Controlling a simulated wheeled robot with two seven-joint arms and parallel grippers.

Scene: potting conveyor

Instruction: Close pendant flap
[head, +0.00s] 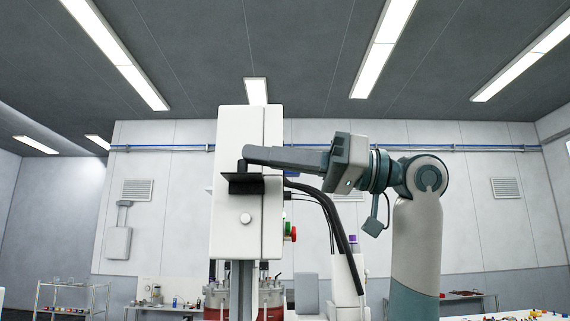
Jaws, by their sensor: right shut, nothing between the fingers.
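The pendant appears to be the tall white box (236,135) in the middle of the head view, standing on a grey post. A black angled piece (240,184) sticks out from its front, and I cannot tell for sure whether this is the flap. A round white knob (246,218) sits below it. My right gripper (246,156) reaches in from the right with its fingers together and empty. Its fingertips overlap the front of the box just above the black piece; I cannot tell whether they touch. My left gripper is out of view.
Red and green buttons (291,232) stick out on the box's right side, near black cables (335,215). A machine with a reddish vessel (272,300) stands behind and below. A shelf rack (72,297) is at the far left. The space left of the box is clear.

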